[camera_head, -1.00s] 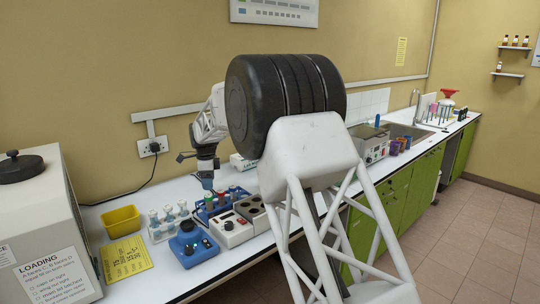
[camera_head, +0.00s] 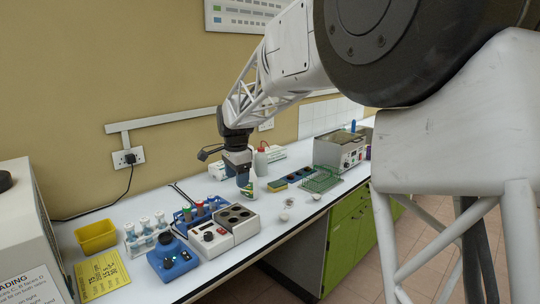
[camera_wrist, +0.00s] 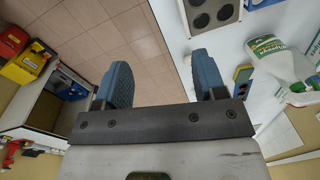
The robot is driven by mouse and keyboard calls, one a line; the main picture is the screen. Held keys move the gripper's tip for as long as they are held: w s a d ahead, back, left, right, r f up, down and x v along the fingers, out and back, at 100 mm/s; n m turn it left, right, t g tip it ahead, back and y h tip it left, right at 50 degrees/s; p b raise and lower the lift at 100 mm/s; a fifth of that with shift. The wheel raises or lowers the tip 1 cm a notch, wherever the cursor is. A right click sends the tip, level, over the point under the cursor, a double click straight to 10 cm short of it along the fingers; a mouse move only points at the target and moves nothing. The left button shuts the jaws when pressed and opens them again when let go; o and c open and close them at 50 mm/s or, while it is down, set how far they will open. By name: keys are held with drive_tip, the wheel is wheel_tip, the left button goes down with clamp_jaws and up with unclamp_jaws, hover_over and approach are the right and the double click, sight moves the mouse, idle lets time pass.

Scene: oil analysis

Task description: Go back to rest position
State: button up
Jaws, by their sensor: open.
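My gripper (camera_head: 243,184) hangs pointing down over the white bench in the head view, to the right of the heating block and behind it. In the wrist view its two blue fingers are spread apart with nothing between them (camera_wrist: 162,78); floor tiles and the bench edge show beyond. The blue tube rack (camera_head: 184,224) with colour-capped tubes stands to the left of my gripper, apart from it. The white and grey block with round wells (camera_head: 233,222) stands beside the rack. Whether the fingertips clear the bench is hard to tell.
A blue mixer (camera_head: 173,258), a rack of vials (camera_head: 148,237) and a yellow tray (camera_head: 96,236) stand at left. A sponge (camera_head: 277,185), a green wire rack (camera_head: 320,180) and a metal bath (camera_head: 340,150) lie right. A green-labelled bottle (camera_wrist: 283,65) is near my gripper.

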drive_tip(key=s+d+r+n+t, duration=0.1)
drive_tip(key=s+d+r+n, duration=0.15)
drive_tip(key=s+d, duration=0.75)
drive_tip(key=s+d+r+n, duration=0.1)
drive_tip(key=s+d+n, duration=0.2)
drive_tip(key=s+d, duration=0.7)
drive_tip(key=s+d+f+n, duration=0.1)
drive_tip(key=s+d+f, duration=0.1)
drive_tip(key=s, duration=0.6)
drive_tip(key=s+d+f+n, duration=0.2)
drive_tip(key=s+d+f, duration=0.1)
drive_tip(key=s, duration=0.6)
drive_tip(key=s+d+f+n, duration=0.2)
drive_tip(key=s+d, duration=0.1)
drive_tip(key=s, duration=0.6)
drive_tip(key=shift+s+d+f+t, duration=0.15)
drive_tip(key=shift+d+f+t, duration=0.2)
drive_tip(key=shift+t, duration=0.05)
